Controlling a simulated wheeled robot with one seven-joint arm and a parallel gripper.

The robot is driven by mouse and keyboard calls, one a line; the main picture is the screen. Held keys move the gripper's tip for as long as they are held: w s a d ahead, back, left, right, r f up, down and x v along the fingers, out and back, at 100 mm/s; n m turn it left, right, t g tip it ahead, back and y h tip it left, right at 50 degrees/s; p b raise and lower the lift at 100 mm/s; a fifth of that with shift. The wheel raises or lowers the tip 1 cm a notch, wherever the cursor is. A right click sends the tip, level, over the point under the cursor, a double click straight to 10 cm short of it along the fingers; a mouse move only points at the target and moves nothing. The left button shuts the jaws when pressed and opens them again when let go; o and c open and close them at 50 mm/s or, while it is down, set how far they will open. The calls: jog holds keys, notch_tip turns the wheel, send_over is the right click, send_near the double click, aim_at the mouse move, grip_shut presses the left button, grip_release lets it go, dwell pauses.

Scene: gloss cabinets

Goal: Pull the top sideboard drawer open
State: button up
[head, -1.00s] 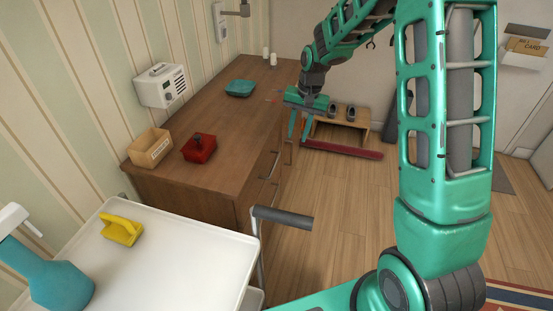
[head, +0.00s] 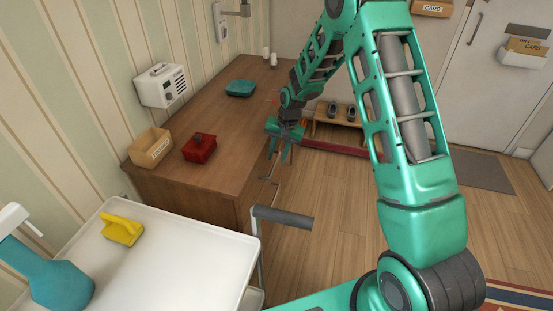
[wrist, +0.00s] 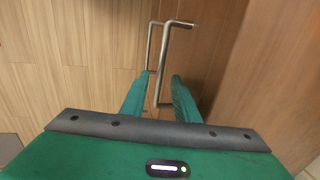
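The brown wooden sideboard (head: 190,185) stands along the wall, its drawer fronts facing right and seen at a steep angle. Metal bar handles (head: 266,184) show on its front. In the wrist view the nearer handle (wrist: 163,62) is a grey bar, its lower part between my fingertips; I cannot tell whether they touch it. A second handle (wrist: 150,42) shows beyond it. My gripper (head: 278,154) is at the sideboard's front edge, fingers pointing down. In the wrist view its teal fingers (wrist: 158,90) are apart, so it is open. No drawer visibly sticks out.
A red container (head: 199,149), a wooden box (head: 150,150), a teal dish (head: 240,88) and a white radio (head: 162,85) are on or above the sideboard. A white trolley (head: 165,265) with a grey handle (head: 283,217) stands in front.

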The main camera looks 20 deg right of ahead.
jog(key=shift+w+a+f, duration=0.1)
jog(key=shift+f, duration=0.6)
jog(key=shift+c, duration=0.7)
grip_shut()
